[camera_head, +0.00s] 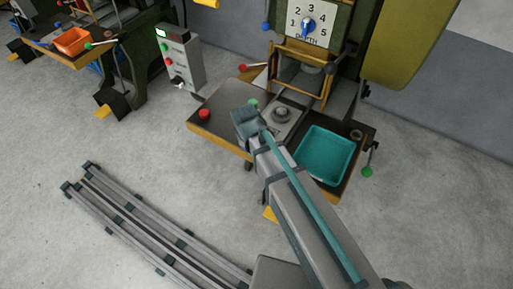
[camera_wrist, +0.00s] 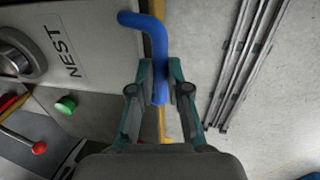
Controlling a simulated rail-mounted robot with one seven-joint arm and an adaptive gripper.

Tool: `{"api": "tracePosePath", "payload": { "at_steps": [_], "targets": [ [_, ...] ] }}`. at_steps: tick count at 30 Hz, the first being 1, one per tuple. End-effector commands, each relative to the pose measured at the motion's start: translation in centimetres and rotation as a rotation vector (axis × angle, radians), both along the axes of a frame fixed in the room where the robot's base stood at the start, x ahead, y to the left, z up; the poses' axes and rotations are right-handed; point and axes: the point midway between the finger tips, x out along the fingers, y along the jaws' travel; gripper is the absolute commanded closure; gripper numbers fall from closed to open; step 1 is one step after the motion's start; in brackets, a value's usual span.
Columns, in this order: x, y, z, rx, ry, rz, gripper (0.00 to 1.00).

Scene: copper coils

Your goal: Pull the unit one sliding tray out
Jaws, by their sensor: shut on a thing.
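The sliding tray is a grey plate marked NEST (camera_wrist: 88,30) with a round metal nest at the left of the wrist view. In the head view the plate (camera_head: 289,131) lies on the machine's table, in front of the frame opening. A bent blue handle (camera_wrist: 155,30) sticks out at the plate's edge. My gripper (camera_wrist: 160,82) is shut on the blue handle, with a finger on each side of it. In the head view my gripper (camera_head: 247,122) is at the plate's left front, and my arm hides the handle and part of the plate.
A teal bin (camera_head: 324,155) stands right of the plate. A red button (camera_head: 204,114) is on the table's left. A green button (camera_wrist: 66,105) and a red-knobbed lever (camera_wrist: 38,147) are near the plate. Floor rails (camera_head: 140,225) lie at lower left; open floor lies before the table.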

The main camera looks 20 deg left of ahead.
Motion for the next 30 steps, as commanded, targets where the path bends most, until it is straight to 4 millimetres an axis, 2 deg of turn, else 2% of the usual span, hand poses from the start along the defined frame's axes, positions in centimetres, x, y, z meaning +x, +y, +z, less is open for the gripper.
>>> {"api": "tracePosePath", "payload": {
  "at_steps": [5, 6, 10, 22, 26, 30],
  "targets": [
    [0.0, -0.1, 0.0, -0.002, 0.001, 0.000, 1.00],
    [0.0, -0.1, 0.0, -0.002, 0.001, 0.000, 0.81],
    [0.0, 0.0, 0.0, -0.001, 0.000, 0.000, 0.59],
    [0.0, 0.0, 0.4, 0.001, -0.001, 0.000, 0.59],
    [-0.2, 0.1, 1.5, 0.002, -0.003, 0.001, 0.59],
    [-0.6, 0.2, 3.5, 0.003, -0.003, 0.001, 0.59]
  ]
}}
